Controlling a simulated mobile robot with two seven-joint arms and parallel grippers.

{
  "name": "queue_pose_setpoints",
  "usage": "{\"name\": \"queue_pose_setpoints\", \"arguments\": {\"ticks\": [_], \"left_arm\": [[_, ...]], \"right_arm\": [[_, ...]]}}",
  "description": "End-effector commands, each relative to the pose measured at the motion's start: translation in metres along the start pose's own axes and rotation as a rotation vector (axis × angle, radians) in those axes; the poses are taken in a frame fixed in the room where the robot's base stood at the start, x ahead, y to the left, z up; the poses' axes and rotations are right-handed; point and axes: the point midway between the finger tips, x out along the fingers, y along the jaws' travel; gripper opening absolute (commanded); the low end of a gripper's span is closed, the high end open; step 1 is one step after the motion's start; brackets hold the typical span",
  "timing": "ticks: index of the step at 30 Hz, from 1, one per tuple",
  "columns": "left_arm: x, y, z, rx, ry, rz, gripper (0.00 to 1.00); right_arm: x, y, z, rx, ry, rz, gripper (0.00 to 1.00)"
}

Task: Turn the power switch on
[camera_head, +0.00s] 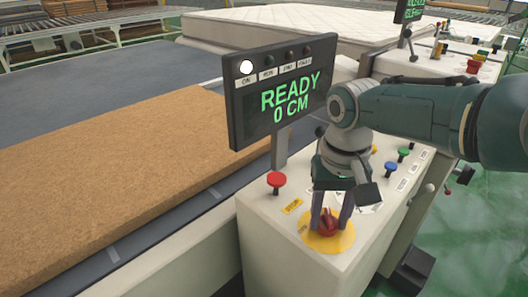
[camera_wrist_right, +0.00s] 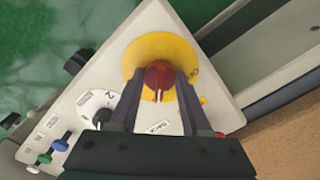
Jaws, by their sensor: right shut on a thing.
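The power switch (camera_head: 327,222) is a red rotary knob on a round yellow plate (camera_head: 338,243) at the near end of the white control panel. My right gripper (camera_head: 329,220) points down at it with its fingers on either side of the red knob, shut on it. In the right wrist view the knob (camera_wrist_right: 158,80) sits between the two fingertips, with a pale mark on its face. The display (camera_head: 285,92) above the panel reads "READY 0 CM", and its "ON" lamp (camera_head: 246,67) is lit white. My left gripper is not in view.
A red mushroom button (camera_head: 276,180) stands left of my right gripper. Blue (camera_head: 389,168) and green (camera_head: 403,153) buttons stand to its right. A brown slab (camera_head: 120,160) lies on the conveyor at left. A white mattress (camera_head: 280,28) lies behind the display.

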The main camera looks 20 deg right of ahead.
Motion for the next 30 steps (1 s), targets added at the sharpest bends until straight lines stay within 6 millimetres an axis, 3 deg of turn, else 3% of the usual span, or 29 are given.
{"name": "queue_pose_setpoints", "arguments": {"ticks": [6,7,14,23,30], "left_arm": [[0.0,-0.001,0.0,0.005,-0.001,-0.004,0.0],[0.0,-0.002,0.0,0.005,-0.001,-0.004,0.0],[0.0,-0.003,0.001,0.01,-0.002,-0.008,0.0],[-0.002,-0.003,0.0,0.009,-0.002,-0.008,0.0],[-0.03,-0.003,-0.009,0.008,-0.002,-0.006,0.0]], "right_arm": [[-0.001,-0.001,-0.001,0.002,0.002,-0.002,0.0],[-0.001,-0.001,-0.001,0.002,0.002,-0.002,0.49],[0.0,0.0,-0.001,0.0,0.001,-0.001,0.75],[-0.003,0.0,-0.001,0.0,0.001,0.0,0.77],[-0.044,0.0,-0.001,-0.001,0.005,-0.001,0.77]]}}
